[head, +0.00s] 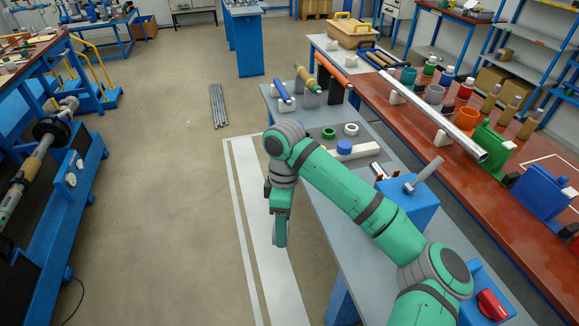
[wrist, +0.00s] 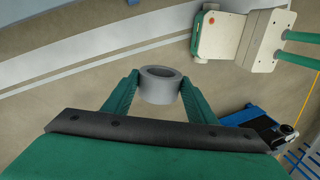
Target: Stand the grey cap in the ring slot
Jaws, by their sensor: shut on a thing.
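My gripper (wrist: 160,90) is shut on the grey cap (wrist: 160,86), which shows in the wrist view as a short, thick-walled grey cylinder with an open hollow facing up in the picture. One green finger is on each side of it. In the head view my gripper (head: 280,240) hangs over the floor, left of the grey workbench (head: 320,178); the cap cannot be made out there. On the bench are a dark green ring (head: 329,132), a white ring (head: 351,129) and a blue cap (head: 344,147) at a pale block (head: 358,152). I cannot tell which place is the ring slot.
A blue box (head: 408,204) with a grey handle stands on the bench, partly behind my arm. A red-brown table (head: 410,118) with cups, bottles and a long metal tube (head: 440,122) lies to the right.

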